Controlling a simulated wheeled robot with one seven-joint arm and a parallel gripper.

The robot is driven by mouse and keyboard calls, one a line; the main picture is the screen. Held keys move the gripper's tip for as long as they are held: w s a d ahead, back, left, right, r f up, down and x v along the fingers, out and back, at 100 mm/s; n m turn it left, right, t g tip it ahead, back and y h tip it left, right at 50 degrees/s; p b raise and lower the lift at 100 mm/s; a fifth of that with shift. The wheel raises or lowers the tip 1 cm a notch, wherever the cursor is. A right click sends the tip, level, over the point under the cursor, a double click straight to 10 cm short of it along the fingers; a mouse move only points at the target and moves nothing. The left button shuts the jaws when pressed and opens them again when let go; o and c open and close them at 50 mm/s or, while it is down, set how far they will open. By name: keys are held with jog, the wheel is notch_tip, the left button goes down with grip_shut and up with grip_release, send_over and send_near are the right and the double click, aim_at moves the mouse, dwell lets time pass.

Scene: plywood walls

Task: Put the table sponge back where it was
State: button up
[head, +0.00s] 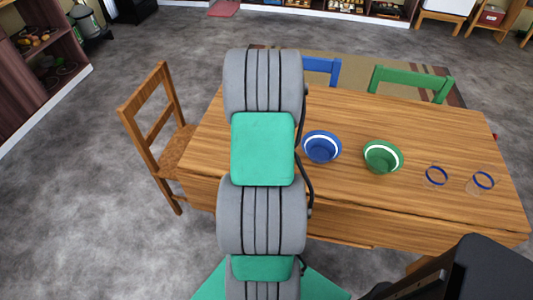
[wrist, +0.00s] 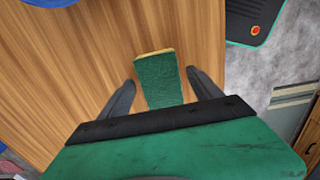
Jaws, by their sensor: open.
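In the wrist view, the sponge (wrist: 158,82) has a green top face and a yellow edge. It shows against the wooden table top (wrist: 95,50), between the two dark fingers of my gripper (wrist: 161,77). The fingers are spread, with gaps visible on both sides of the sponge. The sponge's near end is hidden by the gripper body. In the head view, I see neither the sponge nor the gripper; my arm covers part of the wooden table (head: 335,205).
On the table are a blue bowl (head: 322,147), a green bowl (head: 383,157) and two clear glasses with blue rims (head: 436,175) (head: 481,181). A wooden chair (head: 155,125) stands left, with blue (head: 322,68) and green (head: 412,80) chairs behind.

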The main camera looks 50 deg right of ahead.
notch_tip(320, 180, up, 11)
jog(key=w+a+r+m+t, duration=0.1)
jog(key=w+a+r, duration=0.15)
jog(key=a, duration=0.55)
jog(key=w+a+r, duration=0.2)
jog(key=w+a, duration=0.2)
jog(key=a, duration=0.5)
jog(key=s+a+m+t, duration=0.1)
jog(key=s+a, duration=0.1)
jog(key=a, duration=0.8)
jog(key=s+a+m+t, duration=0.1)
jog(key=a+m, duration=0.1)
jog(key=a, duration=0.7)
jog(key=shift+s+a+r+m+b, duration=0.25)
jog(key=shift+s+a+m+b, duration=0.05)
jog(key=shift+s+a, duration=0.1)
